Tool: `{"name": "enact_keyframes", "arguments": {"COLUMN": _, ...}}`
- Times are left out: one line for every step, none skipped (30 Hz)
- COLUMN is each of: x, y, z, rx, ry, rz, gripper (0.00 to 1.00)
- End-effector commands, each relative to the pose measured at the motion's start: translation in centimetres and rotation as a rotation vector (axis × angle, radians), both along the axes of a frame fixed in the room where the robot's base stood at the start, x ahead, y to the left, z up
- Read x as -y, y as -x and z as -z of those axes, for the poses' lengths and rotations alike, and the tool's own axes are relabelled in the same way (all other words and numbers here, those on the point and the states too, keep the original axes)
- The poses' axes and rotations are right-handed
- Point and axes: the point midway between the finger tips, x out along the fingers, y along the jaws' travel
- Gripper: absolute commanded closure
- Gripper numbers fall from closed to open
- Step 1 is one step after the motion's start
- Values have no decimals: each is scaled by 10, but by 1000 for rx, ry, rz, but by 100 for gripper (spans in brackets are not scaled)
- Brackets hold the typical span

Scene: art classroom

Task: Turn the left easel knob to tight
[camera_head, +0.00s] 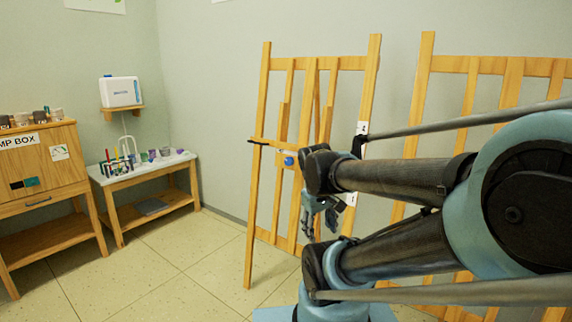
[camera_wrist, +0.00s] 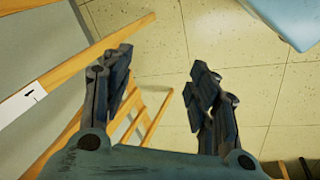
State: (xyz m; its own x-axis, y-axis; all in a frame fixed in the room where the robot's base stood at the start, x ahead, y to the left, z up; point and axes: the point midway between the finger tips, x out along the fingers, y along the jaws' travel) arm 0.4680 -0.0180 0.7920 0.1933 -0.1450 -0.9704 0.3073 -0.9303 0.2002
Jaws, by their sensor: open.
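The left easel (camera_head: 262,190) is a light wooden frame standing near the wall. Its blue round knob (camera_head: 289,160) sits on a small pale plate at the middle, just under the crossbar; how tight it is cannot be told. My gripper (camera_head: 321,222) hangs in front of the easel, to the right of and below the knob, apart from it in the picture. In the wrist view my gripper (camera_wrist: 160,85) has its two dark fingers spread with nothing between them. Wooden easel bars and a white label (camera_wrist: 23,103) show at the left there. The knob is not visible in the wrist view.
A second easel (camera_head: 420,110) stands at the right, partly behind my arm. A low table (camera_head: 150,170) with art supplies and a wooden cabinet (camera_head: 55,165) stand at the left. The tiled floor (camera_head: 180,260) between them and the left easel is clear.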

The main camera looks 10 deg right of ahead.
Motion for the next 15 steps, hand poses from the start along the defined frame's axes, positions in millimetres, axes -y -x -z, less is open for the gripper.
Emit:
{"name": "enact_keyframes", "arguments": {"x": 1, "y": -12, "z": -8, "rx": -7, "ry": 47, "rz": -71, "gripper": 46}}
{"name": "enact_keyframes", "arguments": {"x": 3, "y": -19, "z": -12, "rx": -12, "ry": 78, "rz": -114, "gripper": 46}}
{"name": "enact_keyframes", "arguments": {"x": 5, "y": -27, "z": -18, "rx": -19, "ry": 118, "rz": -167, "gripper": 46}}
{"name": "enact_keyframes", "arguments": {"x": 5, "y": -34, "z": -22, "rx": -24, "ry": 149, "rz": -210, "gripper": 46}}
{"name": "enact_keyframes", "arguments": {"x": 6, "y": -41, "z": -26, "rx": -30, "ry": 178, "rz": -251, "gripper": 46}}
{"name": "enact_keyframes", "arguments": {"x": 6, "y": -51, "z": -31, "rx": -36, "ry": 218, "rz": -305, "gripper": 46}}
{"name": "enact_keyframes", "arguments": {"x": 7, "y": -58, "z": -35, "rx": -43, "ry": 249, "rz": -345, "gripper": 46}}
{"name": "enact_keyframes", "arguments": {"x": 6, "y": -66, "z": -39, "rx": -49, "ry": 280, "rz": -385, "gripper": 46}}
{"name": "enact_keyframes", "arguments": {"x": 6, "y": -76, "z": -45, "rx": -57, "ry": 320, "rz": -438, "gripper": 46}}
{"name": "enact_keyframes", "arguments": {"x": 5, "y": -83, "z": -49, "rx": -64, "ry": 351, "rz": -477, "gripper": 46}}
{"name": "enact_keyframes", "arguments": {"x": 4, "y": -91, "z": -53, "rx": -72, "ry": 382, "rz": -516, "gripper": 46}}
{"name": "enact_keyframes", "arguments": {"x": 2, "y": -102, "z": -58, "rx": -82, "ry": 423, "rz": -566, "gripper": 46}}
{"name": "enact_keyframes", "arguments": {"x": 0, "y": -109, "z": -62, "rx": -90, "ry": 454, "rz": -605, "gripper": 46}}
{"name": "enact_keyframes", "arguments": {"x": -2, "y": -117, "z": -66, "rx": -97, "ry": 486, "rz": -643, "gripper": 46}}
{"name": "enact_keyframes", "arguments": {"x": -6, "y": -128, "z": -71, "rx": -108, "ry": 528, "rz": -692, "gripper": 46}}
